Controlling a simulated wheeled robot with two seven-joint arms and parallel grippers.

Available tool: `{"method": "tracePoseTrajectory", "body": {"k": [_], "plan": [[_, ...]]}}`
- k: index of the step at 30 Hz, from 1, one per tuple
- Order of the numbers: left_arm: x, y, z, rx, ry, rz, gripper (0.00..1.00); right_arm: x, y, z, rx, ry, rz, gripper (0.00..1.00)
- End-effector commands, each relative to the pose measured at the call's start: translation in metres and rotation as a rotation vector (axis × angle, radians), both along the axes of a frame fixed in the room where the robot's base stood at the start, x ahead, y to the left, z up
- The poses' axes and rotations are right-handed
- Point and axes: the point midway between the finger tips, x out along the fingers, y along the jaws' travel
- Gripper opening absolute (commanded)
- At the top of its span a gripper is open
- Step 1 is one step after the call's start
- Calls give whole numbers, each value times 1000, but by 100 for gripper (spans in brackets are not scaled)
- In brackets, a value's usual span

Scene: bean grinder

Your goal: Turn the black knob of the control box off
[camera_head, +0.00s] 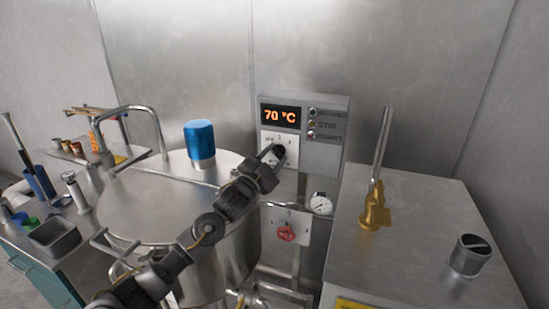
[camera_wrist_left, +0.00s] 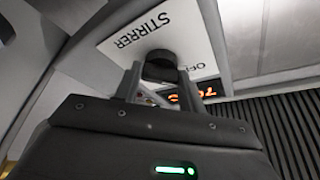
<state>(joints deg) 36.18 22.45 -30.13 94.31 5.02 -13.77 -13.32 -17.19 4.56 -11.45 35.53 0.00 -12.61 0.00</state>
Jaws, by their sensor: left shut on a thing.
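The control box (camera_head: 333,104) is a grey box on the back wall with an orange "70 °C" display, several small lights and a white dial plate. My left gripper (camera_head: 274,154) is at the dial plate, in front of the box, and hides the knob in the head view. In the left wrist view, the black knob (camera_wrist_left: 160,66) sits between the two fingers of my left gripper (camera_wrist_left: 159,84), which is shut on it. The white plate (camera_wrist_left: 197,48) around it reads "STIRRER" and "OFF". The knob's pointer direction cannot be made out. My right gripper is not in view.
A large steel tank (camera_head: 140,208) with a blue cylinder (camera_head: 200,139) on its lid stands below my left arm. A red valve handle (camera_head: 286,233) and a gauge (camera_head: 321,203) are below the box. A steel cabinet (camera_head: 420,260) with a brass valve (camera_head: 375,207) stands right.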

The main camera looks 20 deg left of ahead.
Motion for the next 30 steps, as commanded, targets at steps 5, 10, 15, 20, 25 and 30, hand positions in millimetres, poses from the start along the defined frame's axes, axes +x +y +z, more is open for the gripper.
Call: {"method": "tracePoseTrajectory", "body": {"k": [5,10,15,20,25,30], "plan": [[0,0,0,0,1,-1,60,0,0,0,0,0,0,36],[0,0,0,-1,0,0,62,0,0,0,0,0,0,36],[-2,1,-2,0,1,-1,62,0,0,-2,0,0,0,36],[-20,8,-10,1,0,0,62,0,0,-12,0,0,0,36],[-52,19,-21,1,2,-1,62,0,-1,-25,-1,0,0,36],[-79,28,-28,1,1,-1,62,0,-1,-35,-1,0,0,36]]}}
